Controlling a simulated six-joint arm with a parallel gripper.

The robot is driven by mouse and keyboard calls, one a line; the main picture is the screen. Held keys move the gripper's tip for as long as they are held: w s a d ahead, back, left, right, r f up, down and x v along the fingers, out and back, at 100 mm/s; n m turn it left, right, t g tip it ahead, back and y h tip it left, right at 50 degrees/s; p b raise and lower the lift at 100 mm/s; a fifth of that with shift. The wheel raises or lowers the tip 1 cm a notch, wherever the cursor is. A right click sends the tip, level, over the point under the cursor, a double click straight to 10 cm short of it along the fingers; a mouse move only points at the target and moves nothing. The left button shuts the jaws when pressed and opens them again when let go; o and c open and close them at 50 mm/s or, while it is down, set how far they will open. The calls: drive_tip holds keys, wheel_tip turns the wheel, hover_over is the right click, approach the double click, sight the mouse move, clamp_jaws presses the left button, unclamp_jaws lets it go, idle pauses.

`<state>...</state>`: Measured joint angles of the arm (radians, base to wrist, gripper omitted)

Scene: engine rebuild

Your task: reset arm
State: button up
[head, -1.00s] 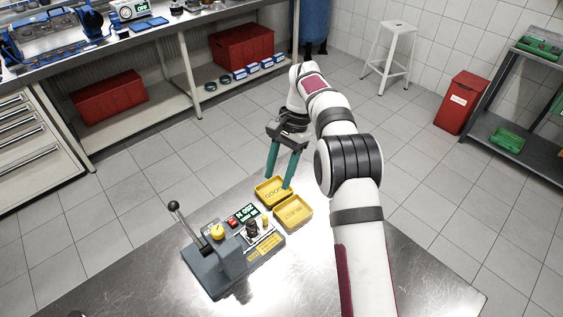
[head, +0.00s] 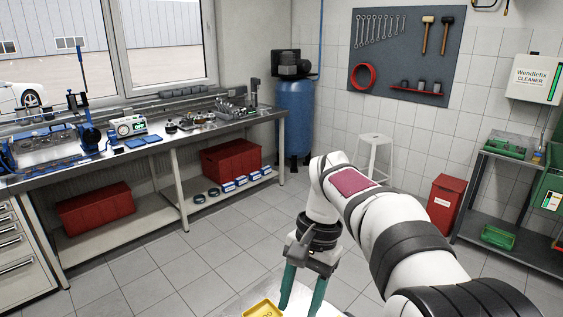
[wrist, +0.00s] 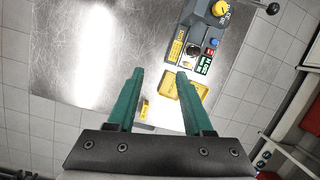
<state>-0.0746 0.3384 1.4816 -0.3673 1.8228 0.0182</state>
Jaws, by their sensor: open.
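My gripper (head: 302,288) points down with its two green fingers apart, near the lower edge of the head view. In the wrist view my gripper (wrist: 158,74) is open, with nothing between the fingers. Beyond it in the wrist view lie yellow trays (wrist: 190,97) on the metal table, partly covered by the right finger. In the head view only a corner of one yellow tray (head: 262,309) shows, left of the fingers.
The metal table (wrist: 75,85) is mostly bare. A grey test device (wrist: 208,25) with a yellow knob stands on it. In the head view a workbench (head: 160,150) runs along the left wall, and a white stool (head: 375,140) and red bin (head: 446,205) stand behind my arm.

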drive_tip(key=s+d+f+t, duration=0.1)
drive_tip(key=s+d+f, duration=0.1)
drive_tip(key=s, duration=0.9)
drive_tip(key=s+d+f+t, duration=0.1)
drive_tip(key=s+f, duration=0.3)
drive_tip(key=s, duration=0.8)
drive_tip(key=shift+s+d+n, duration=0.2)
drive_tip(key=shift+d+n, duration=0.1)
drive_tip(key=shift+d, duration=0.15)
